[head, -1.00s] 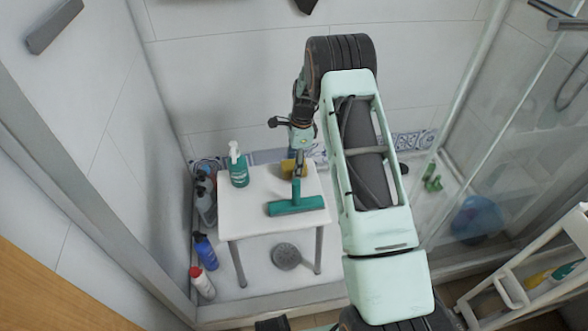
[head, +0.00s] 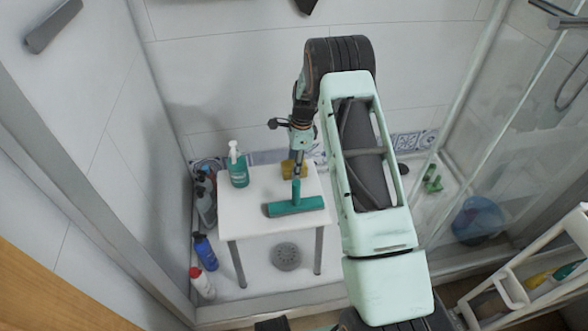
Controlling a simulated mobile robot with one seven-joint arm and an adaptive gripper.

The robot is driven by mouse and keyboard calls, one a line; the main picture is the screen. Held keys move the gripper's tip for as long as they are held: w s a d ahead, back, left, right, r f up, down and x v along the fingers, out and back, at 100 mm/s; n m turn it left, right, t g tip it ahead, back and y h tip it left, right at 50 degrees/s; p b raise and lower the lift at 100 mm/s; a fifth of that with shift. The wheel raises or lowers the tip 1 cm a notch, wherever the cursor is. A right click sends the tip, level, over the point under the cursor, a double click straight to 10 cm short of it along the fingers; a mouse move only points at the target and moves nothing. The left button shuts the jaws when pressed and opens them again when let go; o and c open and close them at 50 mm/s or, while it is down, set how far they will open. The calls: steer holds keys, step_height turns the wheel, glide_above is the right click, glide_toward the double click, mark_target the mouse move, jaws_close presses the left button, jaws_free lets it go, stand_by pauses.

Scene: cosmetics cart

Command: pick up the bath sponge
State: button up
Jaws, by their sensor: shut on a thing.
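The bath sponge (head: 287,169) is a small yellow-brown block at the back of the white table, partly hidden by my gripper and the squeegee handle. My gripper (head: 299,167) points down from the arm above the table's back part and is shut on the sponge. The fingertips are small and partly covered, so the exact grip is hard to see. I cannot tell whether the sponge touches the tabletop.
A teal squeegee (head: 293,207) lies on the white table (head: 245,219) just in front of the sponge, its handle close to my gripper. A green pump bottle (head: 238,168) stands at left. Several bottles (head: 205,252) line the left wall. A glass screen is at right.

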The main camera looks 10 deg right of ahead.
steer(key=shift+r, duration=0.15)
step_height(320, 180, up, 18)
steer(key=p, duration=0.7)
steer(key=s+r+n+g+h+b, duration=0.1)
steer(key=s+r+n+b, duration=0.1)
steer(key=s+r+n, duration=0.5)
steer(key=s+r+n+b, duration=0.2)
steer(key=s+n+b, duration=0.1)
steer(key=s+n, duration=0.6)
step_height(320, 180, up, 18)
steer(key=s+n+p, duration=0.2)
steer(key=p, duration=2.5)
steer(key=shift+f+p, duration=0.15)
steer(key=shift+p, duration=0.25)
